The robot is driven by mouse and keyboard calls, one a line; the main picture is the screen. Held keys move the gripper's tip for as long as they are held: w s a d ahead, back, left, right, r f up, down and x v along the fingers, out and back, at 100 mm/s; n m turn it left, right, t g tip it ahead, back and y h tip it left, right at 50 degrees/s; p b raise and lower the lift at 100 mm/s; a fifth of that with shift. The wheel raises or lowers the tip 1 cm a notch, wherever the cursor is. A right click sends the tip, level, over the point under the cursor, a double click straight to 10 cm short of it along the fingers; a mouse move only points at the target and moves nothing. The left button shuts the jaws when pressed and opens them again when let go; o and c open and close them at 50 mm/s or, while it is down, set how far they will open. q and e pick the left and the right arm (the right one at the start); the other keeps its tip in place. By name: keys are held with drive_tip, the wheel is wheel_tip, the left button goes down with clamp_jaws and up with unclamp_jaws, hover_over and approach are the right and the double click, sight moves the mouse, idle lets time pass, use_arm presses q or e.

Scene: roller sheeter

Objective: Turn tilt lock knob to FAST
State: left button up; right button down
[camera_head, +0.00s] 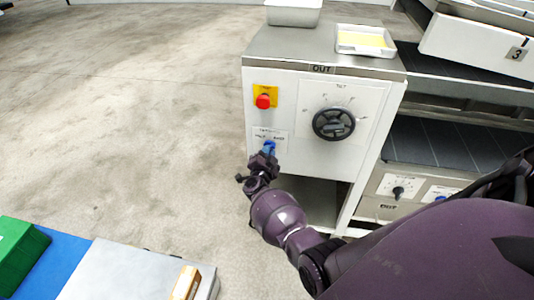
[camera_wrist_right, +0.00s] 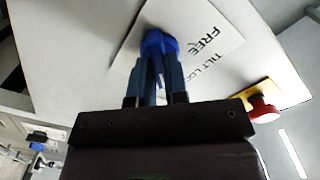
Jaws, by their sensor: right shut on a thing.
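The tilt lock knob is a small blue knob (camera_head: 269,146) on a white label low on the front panel of the white machine, below the red button. In the right wrist view the blue knob (camera_wrist_right: 158,43) sits on the label with "FREE" and "TILT LOCK" readable. My right gripper (camera_head: 266,156) is at the panel, its fingers (camera_wrist_right: 158,62) closed around the knob. The label's other position word is hidden behind the gripper in the wrist view and too small to read in the head view. My left gripper is not in view.
A red button (camera_head: 263,101) on a yellow plate is just above the knob. A black tilt handwheel (camera_head: 334,123) is to the right. A metal pan (camera_head: 293,12) and a tray with yellow content (camera_head: 365,50) stand on top. Open floor lies left of the machine.

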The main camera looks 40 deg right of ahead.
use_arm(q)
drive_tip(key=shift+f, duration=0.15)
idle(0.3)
use_arm(e)
drive_tip(key=c, duration=1.1)
unclamp_jaws()
drive_tip(key=shift+c, duration=0.2)
drive_tip(key=shift+s, duration=0.1)
